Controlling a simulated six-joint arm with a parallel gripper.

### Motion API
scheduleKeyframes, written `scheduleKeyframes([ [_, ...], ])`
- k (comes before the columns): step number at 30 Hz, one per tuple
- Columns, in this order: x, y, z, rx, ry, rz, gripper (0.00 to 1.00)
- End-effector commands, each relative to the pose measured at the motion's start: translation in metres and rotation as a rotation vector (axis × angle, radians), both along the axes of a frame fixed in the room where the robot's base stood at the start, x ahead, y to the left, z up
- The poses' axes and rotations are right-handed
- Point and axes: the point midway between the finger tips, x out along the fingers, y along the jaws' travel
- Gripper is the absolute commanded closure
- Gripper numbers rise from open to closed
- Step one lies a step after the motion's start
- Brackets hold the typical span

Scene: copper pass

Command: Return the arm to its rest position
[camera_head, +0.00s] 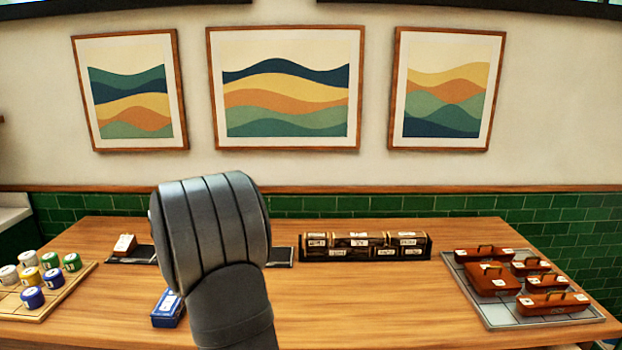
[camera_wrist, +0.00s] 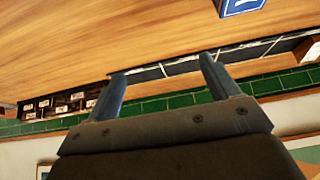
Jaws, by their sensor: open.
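My gripper (camera_wrist: 160,78) shows in the wrist view with its two fingers spread apart and nothing between them. The wrist view is upside down, with the wooden table at the top and the wall at the bottom. In the head view my grey arm rises in front of the middle left of the table (camera_head: 370,300); it hides part of the table and my gripper's fingers. Beyond the fingertips in the wrist view lies a dark divided tray (camera_wrist: 180,67) near the table's back edge.
A blue box (camera_head: 167,308) stands left of my arm. A tray of several tins (camera_head: 82,278) is at left. A dark rack of labelled boxes (camera_head: 430,246) stands at the back. A grey tray (camera_head: 490,310) with several red-brown cases is at right. The centre-right front of the table is clear.

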Motion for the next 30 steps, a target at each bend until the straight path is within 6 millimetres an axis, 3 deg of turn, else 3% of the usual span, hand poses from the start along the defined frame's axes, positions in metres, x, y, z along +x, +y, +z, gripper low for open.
scheduleKeyframes([
  [15,0.012,-0.104,-0.023,-0.005,0.001,-0.109,0.19],
  [30,0.003,-0.201,-0.042,-0.002,0.002,-0.214,0.19],
])
